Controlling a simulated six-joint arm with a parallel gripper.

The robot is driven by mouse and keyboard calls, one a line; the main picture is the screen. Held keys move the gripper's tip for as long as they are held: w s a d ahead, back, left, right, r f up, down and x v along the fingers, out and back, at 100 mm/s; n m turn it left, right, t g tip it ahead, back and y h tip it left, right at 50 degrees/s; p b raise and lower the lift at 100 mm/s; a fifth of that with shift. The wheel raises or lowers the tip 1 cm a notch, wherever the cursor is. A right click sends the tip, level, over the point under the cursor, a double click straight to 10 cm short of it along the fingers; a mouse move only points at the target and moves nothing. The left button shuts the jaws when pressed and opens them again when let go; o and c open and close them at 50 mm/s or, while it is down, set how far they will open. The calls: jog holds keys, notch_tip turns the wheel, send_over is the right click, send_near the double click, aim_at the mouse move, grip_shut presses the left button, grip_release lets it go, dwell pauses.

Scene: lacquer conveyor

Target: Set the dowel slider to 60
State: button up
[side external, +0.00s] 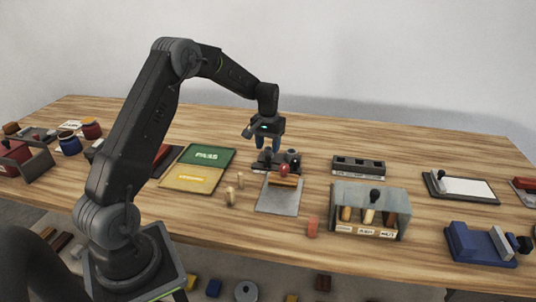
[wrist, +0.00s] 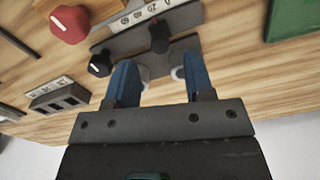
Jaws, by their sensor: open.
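A dark panel (wrist: 125,45) with a pale strip of small markings (wrist: 143,14) lies below my gripper in the wrist view. A black knob (wrist: 159,37) stands on it, in line with the gap between my fingers. Another black knob (wrist: 100,65) is to its left. The same dark fixture (side external: 264,165) shows in the side view. The markings are too small to read, and I cannot tell which knob is the dowel slider. My gripper (side external: 268,147) is open and points down just above the fixture, with blue fingers apart (wrist: 160,70) and nothing visibly held.
A red knob (wrist: 70,23) and a slotted dark block (wrist: 60,98) are close by. Green (side external: 207,155) and yellow (side external: 190,179) mats lie left. A grey compartment box (side external: 340,195) and blue fixture (side external: 470,245) stand right. Small wooden pegs (side external: 230,196) stand in front.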

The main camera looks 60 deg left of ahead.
aim_at(268, 156)
jog(key=shift+f, duration=1.9)
jog(key=shift+c, duration=0.4)
grip_shut()
